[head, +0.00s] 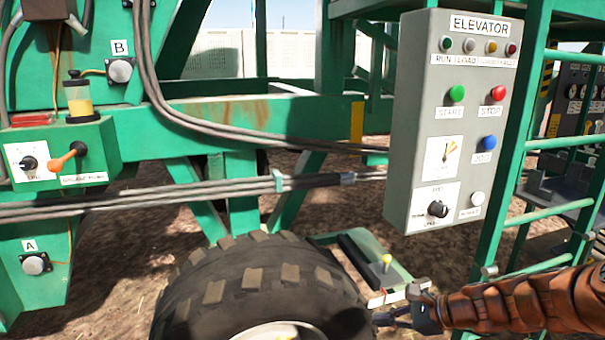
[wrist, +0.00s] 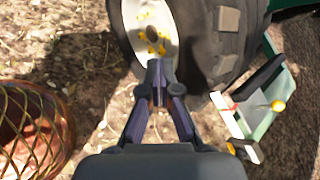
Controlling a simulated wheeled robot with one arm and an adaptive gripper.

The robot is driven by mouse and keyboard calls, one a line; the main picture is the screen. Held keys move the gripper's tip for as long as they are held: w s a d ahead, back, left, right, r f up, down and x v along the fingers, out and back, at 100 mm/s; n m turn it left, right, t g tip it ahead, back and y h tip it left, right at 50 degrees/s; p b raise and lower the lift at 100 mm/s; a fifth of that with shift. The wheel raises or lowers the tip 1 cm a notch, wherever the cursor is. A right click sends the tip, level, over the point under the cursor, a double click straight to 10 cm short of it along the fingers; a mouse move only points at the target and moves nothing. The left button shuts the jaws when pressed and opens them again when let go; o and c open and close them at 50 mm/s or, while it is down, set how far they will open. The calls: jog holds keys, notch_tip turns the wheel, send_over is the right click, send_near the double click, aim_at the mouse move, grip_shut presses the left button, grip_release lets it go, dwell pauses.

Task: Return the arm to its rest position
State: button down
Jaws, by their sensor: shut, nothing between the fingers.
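My arm (head: 525,300) reaches in from the lower right of the head view, in a brown ribbed sleeve. My gripper (head: 385,319) is at its left end, low beside the large black tire (head: 265,290). In the wrist view my gripper (wrist: 158,75) is shut and empty, with its fingertips together in front of the pale wheel hub (wrist: 150,25). I cannot tell whether the tips touch the wheel. A green tray-like part with a yellow-topped lever (head: 386,262) is just above the gripper in the head view and to its right in the wrist view (wrist: 277,105).
The grey ELEVATOR panel (head: 450,120) hangs above my arm. A green ladder (head: 515,150) stands right of it. Grey hoses (head: 200,200) cross above the tire.

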jog(key=s+a+r+n+g+h, duration=0.1)
jog(key=s+a+n+g+h, duration=0.2)
jog(key=s+n, duration=0.45)
jog(key=s+a+r+n+g, duration=0.1)
jog(key=s+a+n+g, duration=0.4)
jog(key=s, duration=0.6)
jog(key=s+d+n+h, duration=0.3)
jog(key=s, duration=0.5)
jog(key=s+d+n+h, duration=0.3)
jog(key=s+d+h, duration=0.1)
jog(key=s, duration=0.3)
jog(key=s+p+v, duration=0.2)
jog(key=p+v, duration=0.6)
jog(key=v, duration=0.1)
jog(key=s+p+v, duration=0.1)
jog(key=p+v, duration=0.7)
jog(key=p, duration=0.1)
jog(key=shift+s+d+r+t, duration=0.3)
jog(key=shift+r, duration=0.5)
